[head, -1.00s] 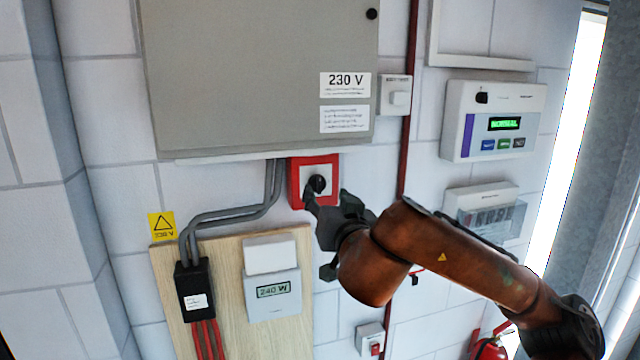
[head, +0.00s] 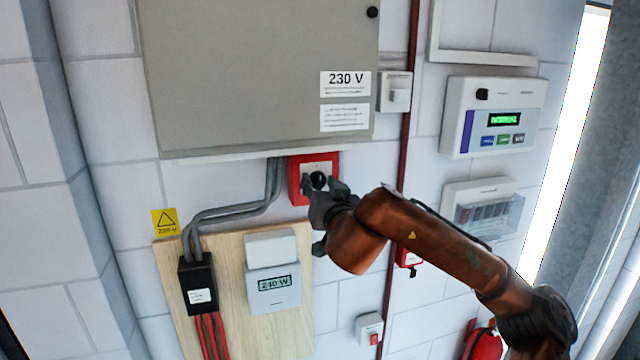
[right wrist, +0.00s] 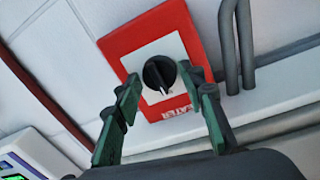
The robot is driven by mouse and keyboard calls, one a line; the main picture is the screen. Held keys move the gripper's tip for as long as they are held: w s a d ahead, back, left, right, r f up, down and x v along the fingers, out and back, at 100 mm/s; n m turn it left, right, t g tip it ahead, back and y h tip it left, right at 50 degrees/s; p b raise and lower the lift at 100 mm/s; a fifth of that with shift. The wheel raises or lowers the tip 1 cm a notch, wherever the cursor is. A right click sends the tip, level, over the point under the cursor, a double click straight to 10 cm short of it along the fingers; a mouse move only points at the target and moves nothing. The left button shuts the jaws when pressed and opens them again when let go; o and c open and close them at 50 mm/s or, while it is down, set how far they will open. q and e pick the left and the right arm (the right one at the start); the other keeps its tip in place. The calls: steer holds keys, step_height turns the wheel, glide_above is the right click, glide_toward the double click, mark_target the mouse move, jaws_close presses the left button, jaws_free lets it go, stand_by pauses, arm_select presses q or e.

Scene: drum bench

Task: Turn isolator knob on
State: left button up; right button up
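The isolator is a red square box with a white face plate (head: 305,172) on the wall under the grey cabinet. Its round black knob (head: 318,180) is partly hidden by my right gripper (head: 320,187) in the head view. In the right wrist view the knob (right wrist: 159,74) shows between the two fingers of my right gripper (right wrist: 160,85), which are open with a gap on both sides of it. The red box (right wrist: 115,45) shows around the fingertips there. Printed letters on the plate below the knob are only partly legible. My left gripper is not in view.
The grey 230 V cabinet (head: 255,75) is directly above. Grey conduits (head: 235,212) run just left of the isolator. A wooden board with a white 240 W meter (head: 274,288) is below left. A white panel (head: 493,117) with a green display hangs to the right.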

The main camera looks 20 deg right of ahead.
steer(key=c, duration=0.8)
steer(key=shift+f+m+b, duration=0.1)
steer(key=shift+m+b, duration=0.8)
steer(key=shift+b, duration=0.3)
steer(key=m+b, duration=0.4)
steer(key=shift+d+g, duration=0.1)
steer(key=shift+g, duration=0.2)
steer(key=m+b, duration=0.3)
steer(key=m, duration=0.2)
steer(key=shift+d+y, duration=0.1)
steer(key=shift+y, duration=0.2)
steer(key=m+y+b, duration=0.1)
steer(key=m+b, duration=0.2)
steer(key=m, duration=0.2)
steer(key=shift+m, duration=0.4)
steer(key=o, duration=1.2)
steer(key=shift+d, duration=0.1)
